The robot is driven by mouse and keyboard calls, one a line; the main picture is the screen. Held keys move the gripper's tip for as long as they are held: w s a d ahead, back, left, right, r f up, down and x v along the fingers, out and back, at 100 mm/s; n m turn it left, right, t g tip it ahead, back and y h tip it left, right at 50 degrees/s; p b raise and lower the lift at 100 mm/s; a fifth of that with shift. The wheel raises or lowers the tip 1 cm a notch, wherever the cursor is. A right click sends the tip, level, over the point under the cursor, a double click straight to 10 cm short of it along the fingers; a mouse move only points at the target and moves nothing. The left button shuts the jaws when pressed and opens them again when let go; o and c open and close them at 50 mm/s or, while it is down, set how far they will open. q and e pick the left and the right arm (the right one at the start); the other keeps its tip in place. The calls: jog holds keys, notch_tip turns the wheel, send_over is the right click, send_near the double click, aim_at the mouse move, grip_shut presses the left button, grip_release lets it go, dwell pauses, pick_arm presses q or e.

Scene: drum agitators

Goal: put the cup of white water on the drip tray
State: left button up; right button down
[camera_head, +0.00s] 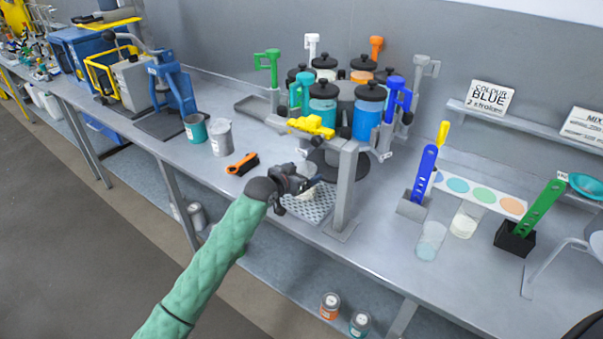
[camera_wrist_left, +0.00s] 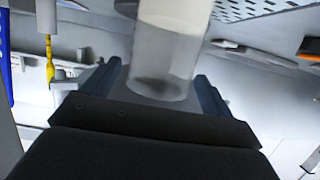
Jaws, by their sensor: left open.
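A clear cup with white liquid in its lower part (camera_wrist_left: 172,40) stands between the spread fingers of my left gripper (camera_wrist_left: 162,92) in the left wrist view, where the picture is upside down. The cup's base is cut off there. In the head view my left gripper (camera_head: 306,184) is open over the perforated drip tray (camera_head: 312,208), below the dispenser, and largely hides the whitish cup (camera_head: 308,169). The tray's holes also show in the left wrist view (camera_wrist_left: 245,9). I cannot tell whether the cup touches the tray. My right gripper is out of view.
A grey post (camera_head: 345,190) stands right beside the tray. The drum dispenser with coloured levers (camera_head: 365,115) is behind. Right are a pale blue cup (camera_head: 431,241), another whitish cup (camera_head: 466,221) and a black holder (camera_head: 514,239). An orange-handled brush (camera_head: 243,164) lies left.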

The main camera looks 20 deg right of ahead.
pick_arm(q)
jog(key=shift+r, duration=0.1)
jog(key=shift+s+a, duration=0.1)
jog(key=b+v, duration=0.3)
jog(key=v, duration=0.8)
jog(key=shift+s+a+r+b, duration=0.2)
jog(key=shift+a+r+b, duration=0.05)
jog(key=shift+b, duration=0.15)
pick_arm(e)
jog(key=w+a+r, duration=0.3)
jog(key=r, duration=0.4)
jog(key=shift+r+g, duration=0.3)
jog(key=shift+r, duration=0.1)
